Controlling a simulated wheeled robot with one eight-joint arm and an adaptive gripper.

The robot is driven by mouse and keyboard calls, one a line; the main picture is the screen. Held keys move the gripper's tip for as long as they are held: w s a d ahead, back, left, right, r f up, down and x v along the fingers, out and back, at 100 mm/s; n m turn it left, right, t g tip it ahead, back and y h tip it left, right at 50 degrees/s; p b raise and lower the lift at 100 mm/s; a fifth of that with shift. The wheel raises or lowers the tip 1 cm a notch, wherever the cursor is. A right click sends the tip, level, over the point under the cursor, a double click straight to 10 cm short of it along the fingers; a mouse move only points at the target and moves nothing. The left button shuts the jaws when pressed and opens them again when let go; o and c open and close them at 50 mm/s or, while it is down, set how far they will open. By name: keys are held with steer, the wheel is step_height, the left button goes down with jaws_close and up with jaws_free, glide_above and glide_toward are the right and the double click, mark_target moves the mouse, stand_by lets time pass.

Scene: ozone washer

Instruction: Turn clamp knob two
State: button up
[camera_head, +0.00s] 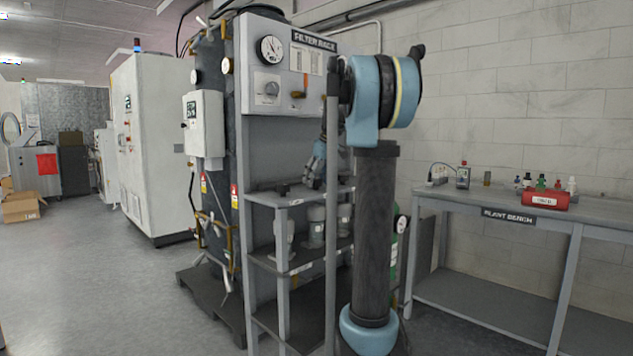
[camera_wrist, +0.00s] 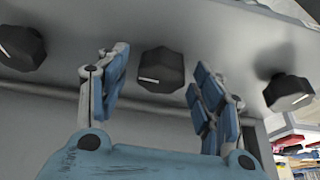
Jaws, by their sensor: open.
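Three dark knobs with white pointer lines show in a row on a pale surface in the wrist view: a left knob (camera_wrist: 22,47), a middle knob (camera_wrist: 160,70) and a right knob (camera_wrist: 289,93). No numbers show on them; the middle one fits clamp knob two by its place. My gripper (camera_wrist: 160,62) is open, with one blue finger on each side of the middle knob in the picture. The fingers look apart from it; the depth is hard to judge. In the head view my gripper (camera_head: 318,165) hangs over the right part of the rack shelf, partly hidden by my arm.
A grey rack shelf (camera_head: 285,197) stands below the filter rack panel (camera_head: 283,72), with grey fittings (camera_head: 317,226) on its lower level. A thin upright post (camera_head: 331,240) stands close to my arm. The plant bench (camera_head: 460,200) is at the right.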

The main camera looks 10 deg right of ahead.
steer(key=c, duration=1.1)
steer(key=m+h, duration=0.1)
steer(key=m, duration=0.3)
steer(key=shift+a+t, duration=0.15)
steer(key=shift+t, duration=0.15)
steer(key=m+h, duration=0.2)
steer(key=m, duration=0.2)
steer(key=shift+a, duration=0.1)
steer(key=m+h, duration=0.1)
steer(key=m, duration=0.1)
steer(key=m+h, duration=0.1)
steer(key=m, duration=0.2)
steer(key=shift+w+a, duration=0.1)
steer(key=shift+a, duration=0.05)
steer(key=shift+m+g+h, duration=0.5)
steer(key=shift+m+g, duration=0.3)
steer(key=shift+m, duration=1.2)
